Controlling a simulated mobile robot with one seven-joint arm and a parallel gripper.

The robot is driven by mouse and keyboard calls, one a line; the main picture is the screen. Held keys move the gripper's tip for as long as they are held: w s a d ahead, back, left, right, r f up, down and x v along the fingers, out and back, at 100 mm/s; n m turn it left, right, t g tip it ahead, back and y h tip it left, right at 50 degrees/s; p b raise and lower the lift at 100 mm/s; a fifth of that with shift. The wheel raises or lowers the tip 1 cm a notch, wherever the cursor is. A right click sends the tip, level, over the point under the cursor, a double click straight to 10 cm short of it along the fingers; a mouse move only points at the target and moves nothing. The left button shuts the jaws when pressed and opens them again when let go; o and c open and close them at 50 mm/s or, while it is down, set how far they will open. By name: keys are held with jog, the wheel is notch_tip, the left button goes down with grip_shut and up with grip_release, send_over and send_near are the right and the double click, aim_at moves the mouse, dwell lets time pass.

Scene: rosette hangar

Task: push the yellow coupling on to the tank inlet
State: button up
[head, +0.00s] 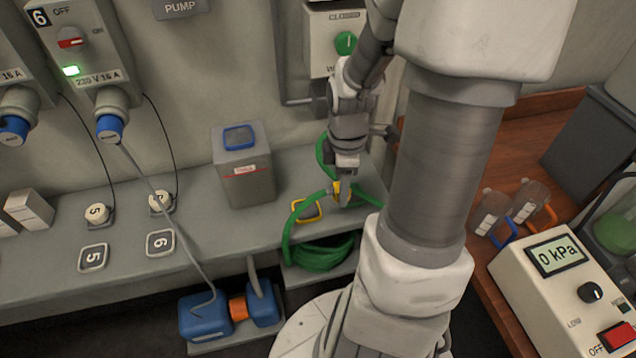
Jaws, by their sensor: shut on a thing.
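My gripper (340,182) is at the end of my arm, above the right part of the grey bench. It is shut on the yellow coupling (336,188), which shows as a small yellow piece at the fingertips and is partly hidden by them. A green hose (306,203) runs from around the coupling down past the bench edge. The grey tank (248,180) stands on the bench to the left of my gripper, clearly apart from it. A blue square ring (239,137) is on the tank's top; I cannot tell if this is the inlet.
A yellow square frame (307,211) lies on the bench just left of my gripper. Green hose coils (320,256) hang below. A valve box with a green knob (345,42) is on the wall. A blue pump (206,313) sits low in front.

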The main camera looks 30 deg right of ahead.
jog(key=s+d+r, duration=0.2)
jog(key=shift+s+p, duration=0.3)
jog(key=shift+s, duration=0.1)
